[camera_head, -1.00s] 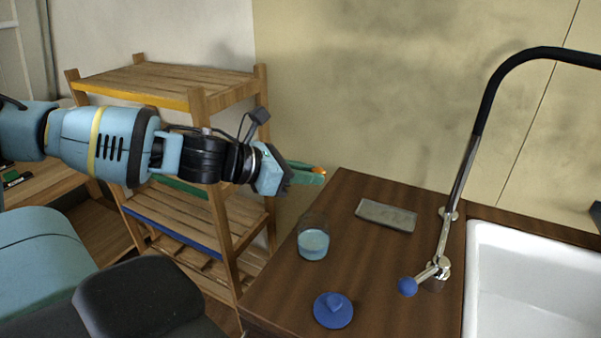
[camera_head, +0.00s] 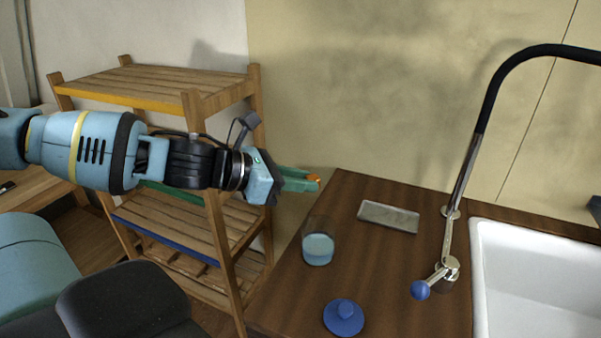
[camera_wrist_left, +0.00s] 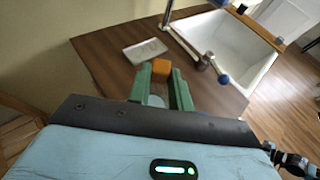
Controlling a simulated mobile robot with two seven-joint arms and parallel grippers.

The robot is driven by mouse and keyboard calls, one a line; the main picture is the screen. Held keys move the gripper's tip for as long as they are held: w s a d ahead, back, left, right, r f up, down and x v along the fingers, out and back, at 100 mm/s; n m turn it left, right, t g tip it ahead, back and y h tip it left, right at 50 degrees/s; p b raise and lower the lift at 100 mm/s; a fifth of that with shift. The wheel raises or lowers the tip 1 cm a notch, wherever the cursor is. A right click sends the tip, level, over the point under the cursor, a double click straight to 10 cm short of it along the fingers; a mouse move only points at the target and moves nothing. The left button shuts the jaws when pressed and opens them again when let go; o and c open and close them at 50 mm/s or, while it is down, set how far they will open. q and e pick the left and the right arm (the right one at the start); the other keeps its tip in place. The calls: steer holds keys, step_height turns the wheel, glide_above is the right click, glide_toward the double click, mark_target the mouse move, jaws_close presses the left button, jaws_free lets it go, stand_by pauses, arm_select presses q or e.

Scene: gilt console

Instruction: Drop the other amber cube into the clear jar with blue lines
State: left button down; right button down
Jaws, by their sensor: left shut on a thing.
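My left gripper (camera_head: 313,181) is shut on a small amber cube (camera_head: 316,178) at its green fingertips. The cube also shows in the left wrist view (camera_wrist_left: 161,67), between the ends of the green fingers. A clear jar (camera_head: 319,241) stands upright on the brown counter, pale blue in its lower part. Its blue lines cannot be made out clearly. In the head view the held cube appears above the jar in the picture, apart from it. In the left wrist view a pale round part of what looks like the jar (camera_wrist_left: 156,101) shows between the fingers.
A round blue lid with a knob (camera_head: 343,317) lies on the counter (camera_head: 385,270) in front of the jar. A grey tray (camera_head: 388,216) lies behind. A tall tap (camera_head: 463,165) and white sink (camera_head: 535,275) are at right. A wooden shelf (camera_head: 165,85) stands at left.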

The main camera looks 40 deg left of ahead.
arm_select(q)
step_height(320, 180, down, 4)
steer(key=shift+f+b, duration=0.1)
steer(key=shift+b, duration=0.3)
arm_select(e)
steer(key=shift+s+f, duration=0.25)
steer(key=shift+f, duration=0.3)
arm_select(q)
steer(key=c, duration=1.3)
jaws_free()
steer(key=shift+c, duration=0.2)
steer(key=shift+o, duration=0.8)
